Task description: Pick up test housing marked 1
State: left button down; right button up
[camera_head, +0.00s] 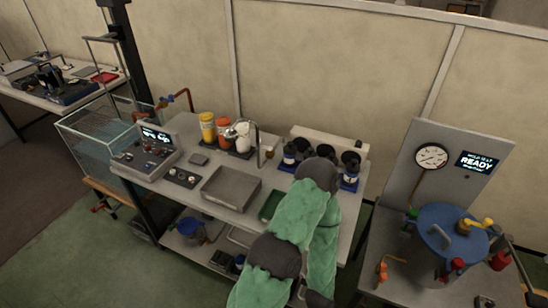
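Several dark, rounded housings stand in a row at the back right of the middle workbench. The left housing (290,155) and the right housing (350,163) sit on blue bases; another dark housing (325,151) shows between them. The number markings are too small to read. My green-sleeved arm with dark joints reaches up from the bottom of the view and covers the bench just in front of the row. No gripper fingers can be made out in this view.
A grey tray (231,188) and a partly covered green tray (271,205) lie on the bench. A control box (147,150), bottles (207,127) and a tap (257,145) stand left and behind. A blue-lidded vessel (436,225) and gauge panel (450,165) stand at right.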

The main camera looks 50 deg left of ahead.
aim_at(290, 150)
jog(key=l+u, duration=0.1)
jog(key=u, duration=0.35)
jog(key=l+u, duration=0.1)
jog(key=u, duration=0.3)
jog(key=i+l+u, duration=0.1)
jog(key=u, duration=0.35)
jog(key=l+u, duration=0.1)
jog(key=u, duration=0.35)
jog(key=k+l+u, duration=0.1)
jog(key=l, duration=0.25)
